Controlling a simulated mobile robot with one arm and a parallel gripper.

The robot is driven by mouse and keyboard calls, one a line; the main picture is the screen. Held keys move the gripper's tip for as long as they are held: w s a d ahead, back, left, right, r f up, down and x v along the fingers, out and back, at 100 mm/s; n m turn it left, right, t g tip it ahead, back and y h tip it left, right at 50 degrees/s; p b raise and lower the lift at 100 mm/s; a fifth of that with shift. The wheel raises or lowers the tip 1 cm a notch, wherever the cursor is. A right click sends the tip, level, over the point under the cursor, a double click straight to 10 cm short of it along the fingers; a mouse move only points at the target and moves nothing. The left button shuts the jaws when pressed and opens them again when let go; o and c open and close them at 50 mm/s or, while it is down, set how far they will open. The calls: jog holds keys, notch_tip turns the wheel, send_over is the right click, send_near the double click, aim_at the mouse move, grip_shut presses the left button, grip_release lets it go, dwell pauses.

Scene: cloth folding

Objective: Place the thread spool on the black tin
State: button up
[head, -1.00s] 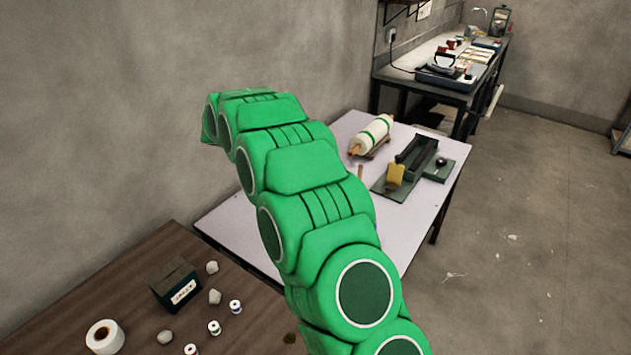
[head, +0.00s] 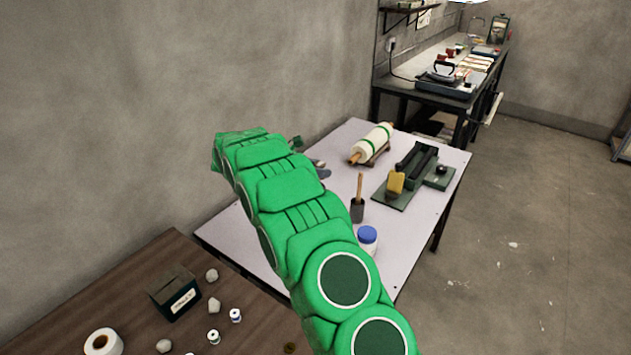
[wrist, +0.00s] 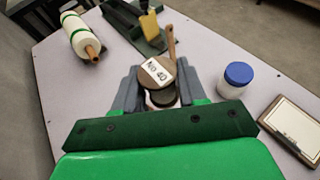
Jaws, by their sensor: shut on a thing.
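The thread spool (wrist: 157,72) is a brown disc with a white "No 40" label, seen from its end in the wrist view. My gripper (wrist: 158,88) is shut on it, with one grey finger at each side. A dark round shape (wrist: 163,98) shows just below the label end, between the fingers. I cannot tell whether it is part of the spool or the black tin. In the head view my green arm hides most of the gripper and the spool. I cannot make out the black tin for certain in either view.
A rolling pin (head: 372,143) and a green-based tool (head: 408,175) lie farther back. A framed card (wrist: 292,128) lies right in the wrist view.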

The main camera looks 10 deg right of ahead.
jog(key=shift+w+f, duration=1.75)
jog(key=shift+w, duration=0.25)
jog(key=shift+w+f, duration=1.75)
jog(key=shift+w, duration=0.2)
jog(key=shift+w+f, duration=0.15)
jog(key=shift+d+f, duration=0.1)
jog(key=shift+f, duration=1.55)
jog(key=shift+f, duration=0.1)
jog(key=o, duration=1)
jog(key=shift+o, duration=0.2)
